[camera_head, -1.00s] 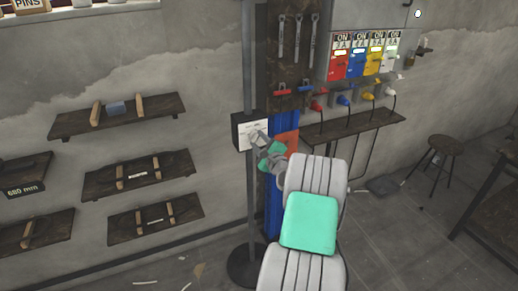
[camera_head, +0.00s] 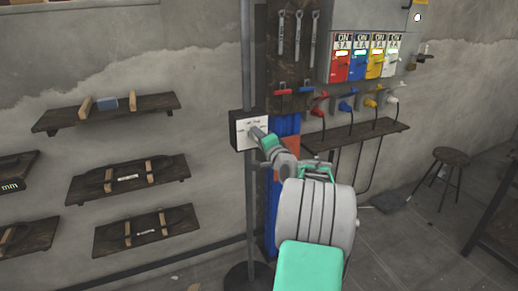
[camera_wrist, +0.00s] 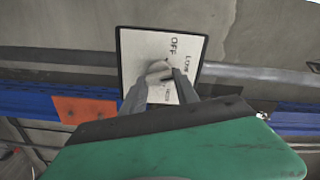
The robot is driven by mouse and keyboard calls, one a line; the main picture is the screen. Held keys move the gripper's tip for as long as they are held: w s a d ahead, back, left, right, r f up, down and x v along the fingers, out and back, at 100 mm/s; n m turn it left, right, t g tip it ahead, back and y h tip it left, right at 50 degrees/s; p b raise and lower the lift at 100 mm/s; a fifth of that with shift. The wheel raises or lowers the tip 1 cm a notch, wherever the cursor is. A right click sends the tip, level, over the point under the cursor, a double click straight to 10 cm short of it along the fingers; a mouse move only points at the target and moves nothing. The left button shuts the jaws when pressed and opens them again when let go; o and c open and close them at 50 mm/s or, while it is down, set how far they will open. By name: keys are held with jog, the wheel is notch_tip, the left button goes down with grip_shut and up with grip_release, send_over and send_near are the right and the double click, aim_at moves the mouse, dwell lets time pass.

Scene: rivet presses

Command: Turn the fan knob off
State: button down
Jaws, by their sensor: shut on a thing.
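The fan control box (camera_head: 240,130) is dark with a white face plate and is fixed to a grey pole. In the wrist view its plate (camera_wrist: 189,47) shows the printed words OFF and LOW, with another label lower down partly covered. The fan knob (camera_wrist: 159,70) is a small grey piece on the plate, between my fingertips. My gripper (camera_wrist: 160,80) is shut on the knob, in front of the plate. In the head view my gripper (camera_head: 256,133) reaches the plate from the right and hides the knob. The knob's exact pointing direction is hard to tell.
The grey pole (camera_head: 248,60) stands before the wall. A blue post (camera_head: 284,125) with an orange-brown panel is just right of the box. Wall shelves (camera_head: 128,176) are at left. Coloured switches (camera_head: 340,62) and a narrow shelf (camera_head: 350,133) are at right.

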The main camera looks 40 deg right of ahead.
jog(key=n+b, duration=0.9)
jog(key=b, duration=0.2)
jog(key=shift+a+n+b, duration=0.15)
jog(key=shift+n+b, duration=0.15)
jog(key=shift+n, duration=0.1)
jog(key=shift+r, duration=0.1)
jog(key=c, duration=0.9)
grip_release()
